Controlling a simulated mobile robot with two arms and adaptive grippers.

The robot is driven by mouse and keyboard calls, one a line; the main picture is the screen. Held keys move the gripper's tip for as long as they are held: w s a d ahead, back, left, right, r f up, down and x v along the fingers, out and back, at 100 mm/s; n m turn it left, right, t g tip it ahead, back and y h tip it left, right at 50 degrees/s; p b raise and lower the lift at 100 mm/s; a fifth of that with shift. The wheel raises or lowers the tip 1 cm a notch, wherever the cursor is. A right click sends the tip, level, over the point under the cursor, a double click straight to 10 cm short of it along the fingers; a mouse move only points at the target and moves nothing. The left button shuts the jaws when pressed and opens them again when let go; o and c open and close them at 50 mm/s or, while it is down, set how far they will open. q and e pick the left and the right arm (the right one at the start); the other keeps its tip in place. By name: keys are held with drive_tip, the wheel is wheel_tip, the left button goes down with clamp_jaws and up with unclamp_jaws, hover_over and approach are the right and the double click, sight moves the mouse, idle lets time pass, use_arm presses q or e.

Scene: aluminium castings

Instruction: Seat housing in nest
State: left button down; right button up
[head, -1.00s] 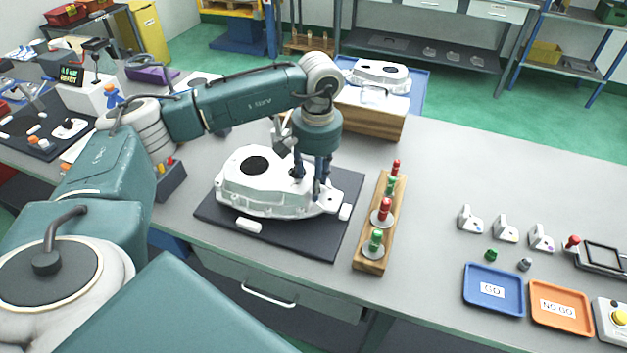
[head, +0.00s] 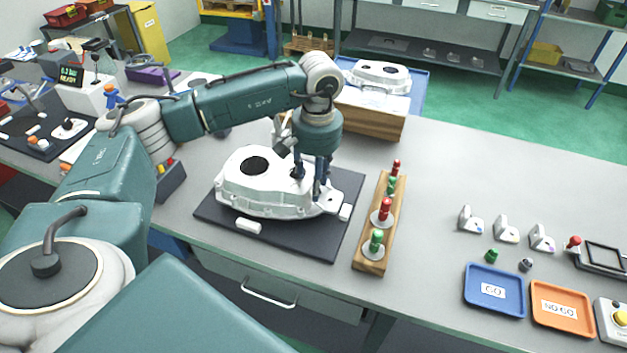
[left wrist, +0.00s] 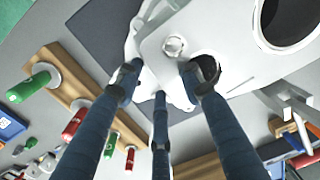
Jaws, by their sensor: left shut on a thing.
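The housing (head: 265,185) is a white casting with a large round dark opening and a smaller one. In the head view it is over the dark nest plate (head: 290,242), roughly level; I cannot tell whether it sits fully down. White locating blocks (head: 248,227) stand at the plate's front and right edges, close to the housing. My left gripper (head: 312,188) points down and is shut on the housing's right part. In the left wrist view its fingers (left wrist: 160,85) straddle the housing wall (left wrist: 215,35), one at the small opening. My right gripper is not in view.
A wooden rack (head: 371,245) with red and green gauges stands right of the nest. A wooden box (head: 370,120) is behind, near another white casting (head: 378,75). Blue GO (head: 493,305) and orange NO GO (head: 560,322) trays lie right.

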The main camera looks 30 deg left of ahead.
use_arm(q)
drive_tip(key=shift+w+f+b, duration=0.1)
drive_tip(key=shift+f+b, duration=1.1)
drive_tip(key=shift+f, duration=0.1)
drive_tip(key=c, duration=1.1)
unclamp_jaws()
drive_tip(key=shift+o, duration=0.4)
drive_tip(key=shift+s+d+f, duration=0.1)
drive_tip(key=shift+s, duration=0.1)
drive_tip(key=shift+w+r, duration=0.1)
drive_tip(key=shift+r, duration=0.2)
wheel_tip(320, 180, up, 12)
drive_tip(key=shift+d+f, duration=0.15)
drive_tip(key=shift+d, duration=0.05)
